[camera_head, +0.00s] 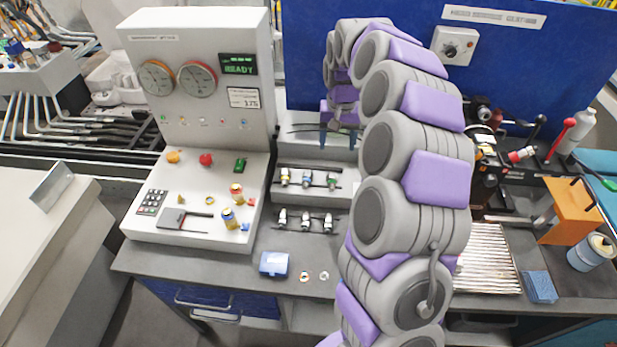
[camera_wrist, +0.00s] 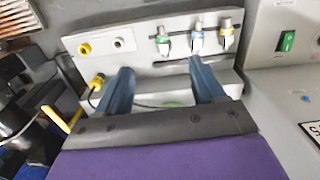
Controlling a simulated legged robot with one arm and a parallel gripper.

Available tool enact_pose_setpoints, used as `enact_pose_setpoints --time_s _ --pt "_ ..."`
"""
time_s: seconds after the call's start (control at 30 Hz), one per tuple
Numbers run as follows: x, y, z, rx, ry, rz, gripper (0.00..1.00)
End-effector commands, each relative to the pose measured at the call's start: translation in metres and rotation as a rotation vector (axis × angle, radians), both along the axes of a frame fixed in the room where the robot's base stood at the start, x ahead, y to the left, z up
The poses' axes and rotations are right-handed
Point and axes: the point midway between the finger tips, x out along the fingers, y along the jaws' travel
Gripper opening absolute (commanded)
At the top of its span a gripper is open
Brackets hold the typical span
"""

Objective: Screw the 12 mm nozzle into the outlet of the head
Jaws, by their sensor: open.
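A rack (camera_head: 262,196) on the bench holds three upright nozzles: yellow-collared (camera_head: 284,177), blue-collared (camera_head: 308,180) and green-collared (camera_head: 331,181). In the wrist view the same green-collared (camera_wrist: 162,41), blue-collared (camera_wrist: 197,38) and yellow-collared (camera_wrist: 227,36) nozzles stand beyond my fingertips. I cannot read which is the 12 mm one. My gripper (camera_head: 338,136) is behind the rack, fingers pointing down. In the wrist view my gripper (camera_wrist: 163,80) is open with nothing between its blue fingers; the right finger is nearest the blue-collared nozzle. I cannot make out the head's outlet for certain.
Several metallic fittings (camera_head: 305,220) stand in a front row. A control console (camera_head: 195,70) rises at the left. A blue box (camera_head: 273,264) and two small rings lie at the front. A dark mechanism with a red lever (camera_head: 561,137) is at the right. My arm hides the bench's middle.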

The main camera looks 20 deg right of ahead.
Motion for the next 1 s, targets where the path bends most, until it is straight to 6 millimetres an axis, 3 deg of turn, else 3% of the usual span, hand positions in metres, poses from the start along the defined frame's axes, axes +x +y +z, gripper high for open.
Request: enact_pose_setpoints --time_s 0.2,0.37,0.8,1.0 --pt "0.010 -0.019 -0.010 -0.009 -0.004 -0.034 0.69" --pt "0.010 -0.020 -0.026 -0.006 -0.002 -0.034 0.69" --pt "0.009 -0.011 -0.110 -0.011 0.002 -0.031 0.69" --pt "0.010 -0.015 -0.131 -0.010 -0.002 -0.032 0.69"
